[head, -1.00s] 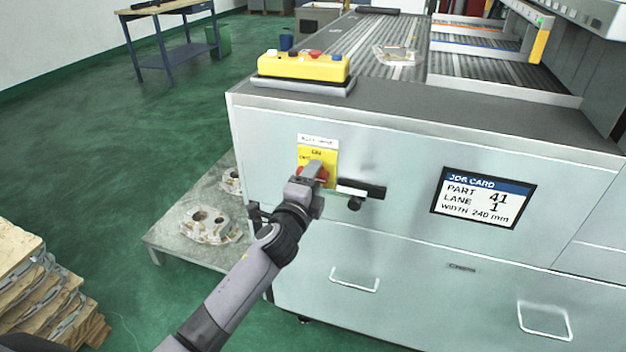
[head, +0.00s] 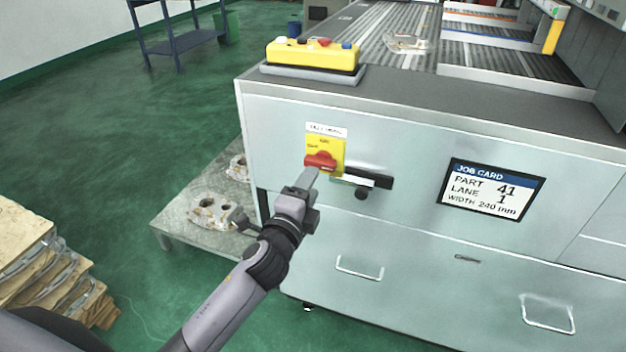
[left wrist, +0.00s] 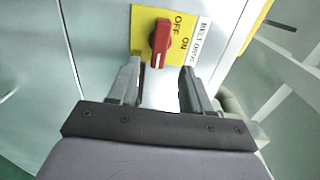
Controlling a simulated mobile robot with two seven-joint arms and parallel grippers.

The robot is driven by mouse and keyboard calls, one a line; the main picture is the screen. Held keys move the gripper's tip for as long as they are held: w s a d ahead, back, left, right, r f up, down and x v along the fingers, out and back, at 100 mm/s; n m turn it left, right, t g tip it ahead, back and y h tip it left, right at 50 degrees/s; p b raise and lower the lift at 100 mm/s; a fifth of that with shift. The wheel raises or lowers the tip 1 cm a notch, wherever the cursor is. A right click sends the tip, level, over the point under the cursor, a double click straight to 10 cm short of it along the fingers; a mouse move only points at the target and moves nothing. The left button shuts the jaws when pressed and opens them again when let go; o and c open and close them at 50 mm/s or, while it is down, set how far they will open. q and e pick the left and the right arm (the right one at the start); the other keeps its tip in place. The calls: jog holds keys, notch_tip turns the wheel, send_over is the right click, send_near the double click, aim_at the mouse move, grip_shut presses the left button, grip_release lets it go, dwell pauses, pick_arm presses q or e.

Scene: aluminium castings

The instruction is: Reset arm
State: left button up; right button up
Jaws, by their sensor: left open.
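A red rotary knob (head: 320,161) sits on a yellow switch plate (head: 338,148) on the front of the grey machine. In the left wrist view the knob (left wrist: 160,42) stands just ahead of the fingertips, and the plate reads OFF and ON, with a belt drive label (left wrist: 199,40). In the head view the knob handle lies roughly level. My left gripper (head: 312,184) is just below and in front of the knob. It also shows in the left wrist view (left wrist: 160,78), its fingers apart with nothing between them. My right gripper is not in view.
A job card screen (head: 491,189) is further right. A low metal platform with castings (head: 215,212) stands left of the machine, and stacked pallets (head: 50,265) at lower left. Green floor between is clear.

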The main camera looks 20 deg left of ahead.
pick_arm(q)
jog(key=shift+s, duration=0.15)
dwell(0.3)
jog(key=s+a+f+n+g+p, duration=0.1)
jog(key=s+f+n+g, duration=0.2)
jog(key=s+f+n, duration=0.5)
jog(key=s+a+f+n+g+h+p, duration=0.1)
jog(key=s+f+n+g, duration=0.3)
jog(key=s, duration=1.4)
notch_tip(320, 180, down, 7)
jog(key=n, duration=0.4)
jog(key=shift+g+h, duration=0.3)
jog(key=shift+s+a+r, duration=0.1)
